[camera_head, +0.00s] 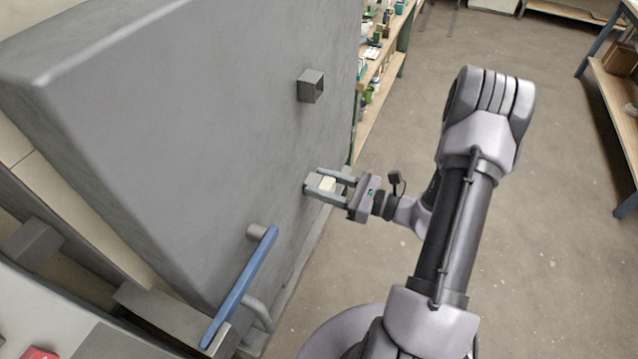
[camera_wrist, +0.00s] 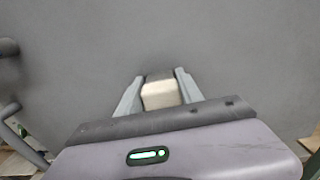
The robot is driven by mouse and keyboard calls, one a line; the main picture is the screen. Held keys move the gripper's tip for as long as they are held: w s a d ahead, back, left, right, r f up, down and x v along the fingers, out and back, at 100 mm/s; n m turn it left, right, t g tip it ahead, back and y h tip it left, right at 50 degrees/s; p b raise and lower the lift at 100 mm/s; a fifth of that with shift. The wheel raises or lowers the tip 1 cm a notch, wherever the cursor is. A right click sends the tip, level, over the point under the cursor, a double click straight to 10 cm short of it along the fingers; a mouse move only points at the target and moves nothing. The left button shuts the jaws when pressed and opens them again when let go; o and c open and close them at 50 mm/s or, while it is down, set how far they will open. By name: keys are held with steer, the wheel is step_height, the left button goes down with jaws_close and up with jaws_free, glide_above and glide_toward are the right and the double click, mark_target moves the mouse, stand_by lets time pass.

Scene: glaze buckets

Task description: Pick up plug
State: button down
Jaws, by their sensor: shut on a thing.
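The plug (camera_head: 327,184) is a small cream-white block with a dark grey end towards the wall. My gripper (camera_head: 326,186) is shut on it, one finger on each side, close against the grey upright face. In the wrist view the plug (camera_wrist: 160,93) sits between the two grey fingers, its pale part facing the camera and its dark part beyond. I cannot tell whether the plug's far end is still seated in the grey face.
The large grey block-like wall (camera_head: 210,120) fills the left. A square grey tube (camera_head: 311,86) sticks out above my gripper. A blue-handled lever (camera_head: 240,288) juts out below. Shelves (camera_head: 385,70) stand behind; open floor (camera_head: 560,260) lies right.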

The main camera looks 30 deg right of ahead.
steer(key=shift+r+p, duration=0.3)
steer(key=shift+p, duration=0.15)
steer(key=p+v, duration=0.4)
steer(key=v, duration=1.4)
steer(key=shift+f, duration=0.25)
steer(key=b+v, duration=0.1)
steer(key=v, duration=0.7)
steer(key=shift+s+d, duration=0.15)
steer(key=shift+d, duration=0.05)
